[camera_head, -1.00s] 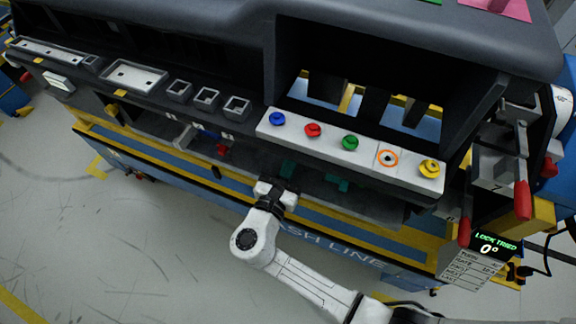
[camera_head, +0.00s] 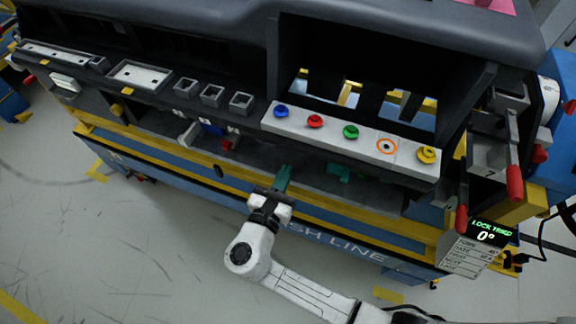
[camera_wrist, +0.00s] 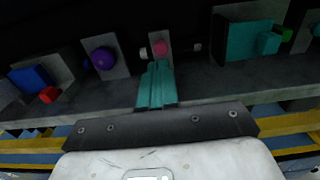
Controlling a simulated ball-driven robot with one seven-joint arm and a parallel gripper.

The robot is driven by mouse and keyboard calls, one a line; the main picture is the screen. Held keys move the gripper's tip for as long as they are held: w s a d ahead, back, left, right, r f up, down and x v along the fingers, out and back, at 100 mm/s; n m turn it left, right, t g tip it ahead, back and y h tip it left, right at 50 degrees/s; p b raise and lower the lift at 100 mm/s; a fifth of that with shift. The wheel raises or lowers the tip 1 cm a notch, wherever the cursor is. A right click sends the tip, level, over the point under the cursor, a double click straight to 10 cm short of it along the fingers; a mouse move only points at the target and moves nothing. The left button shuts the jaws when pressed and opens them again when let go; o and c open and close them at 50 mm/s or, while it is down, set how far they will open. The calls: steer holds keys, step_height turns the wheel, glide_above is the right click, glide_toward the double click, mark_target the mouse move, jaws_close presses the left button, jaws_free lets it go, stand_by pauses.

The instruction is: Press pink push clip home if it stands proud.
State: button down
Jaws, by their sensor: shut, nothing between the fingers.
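The pink push clip (camera_wrist: 160,48) shows in the wrist view as a small round pink head on an upright grey plate (camera_wrist: 157,38). I cannot tell whether it is flush or stands proud. My gripper (camera_wrist: 157,66) has teal fingers held together, with nothing between them. The fingertips point at the grey plate and appear just below and in front of the pink head; a gap or touch cannot be told. In the head view my gripper (camera_head: 284,168) is below the white button panel, and the pink clip cannot be made out there.
A purple knob (camera_wrist: 103,58) is on a plate to the left, with a blue block (camera_wrist: 30,77) and red piece (camera_wrist: 49,95) farther left. A teal block (camera_wrist: 250,40) is at right. The white panel (camera_head: 368,143) overhangs above. A lit display (camera_head: 492,233) reads "LOCK TRIED 0°".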

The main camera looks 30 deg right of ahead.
steer(key=b+v, duration=0.1)
steer(key=v, duration=0.7)
steer(key=shift+a, duration=0.2)
steer(key=shift+s+a, duration=0.1)
steer(key=shift+s, duration=0.1)
